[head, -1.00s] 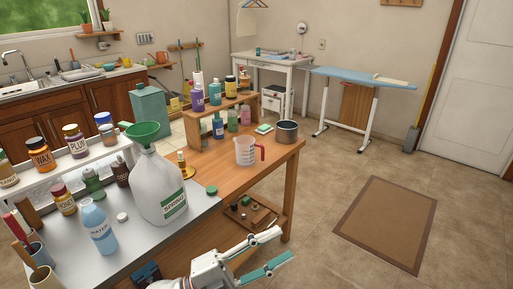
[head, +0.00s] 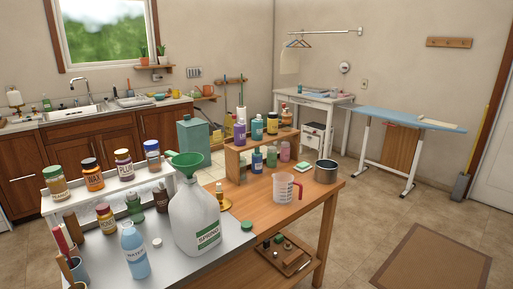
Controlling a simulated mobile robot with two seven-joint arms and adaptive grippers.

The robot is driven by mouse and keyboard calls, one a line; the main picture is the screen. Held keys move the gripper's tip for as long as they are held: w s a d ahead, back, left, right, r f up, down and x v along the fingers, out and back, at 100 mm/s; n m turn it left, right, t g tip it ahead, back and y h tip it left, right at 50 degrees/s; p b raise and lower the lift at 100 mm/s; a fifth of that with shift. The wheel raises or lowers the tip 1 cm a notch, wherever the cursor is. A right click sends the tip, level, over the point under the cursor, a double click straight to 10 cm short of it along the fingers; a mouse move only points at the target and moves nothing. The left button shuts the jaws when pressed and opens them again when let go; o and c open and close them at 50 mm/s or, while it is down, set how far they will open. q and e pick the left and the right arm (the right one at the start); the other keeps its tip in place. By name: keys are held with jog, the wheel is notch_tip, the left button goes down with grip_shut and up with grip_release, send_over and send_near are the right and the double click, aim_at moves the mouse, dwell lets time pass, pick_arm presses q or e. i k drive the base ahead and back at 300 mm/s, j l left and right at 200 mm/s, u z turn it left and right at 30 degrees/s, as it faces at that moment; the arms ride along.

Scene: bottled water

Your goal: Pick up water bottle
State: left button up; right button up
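A green funnel (head: 188,163) sits on the jug. A small white cap (head: 157,242) lies between bottle and jug. Cups with tools (head: 79,272) stand left of the bottle; a jar shelf (head: 75,200) is behind. Open floor (head: 350,235) lies right.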

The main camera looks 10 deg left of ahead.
aim_at(133, 242)
jog(key=u, duration=1.25)
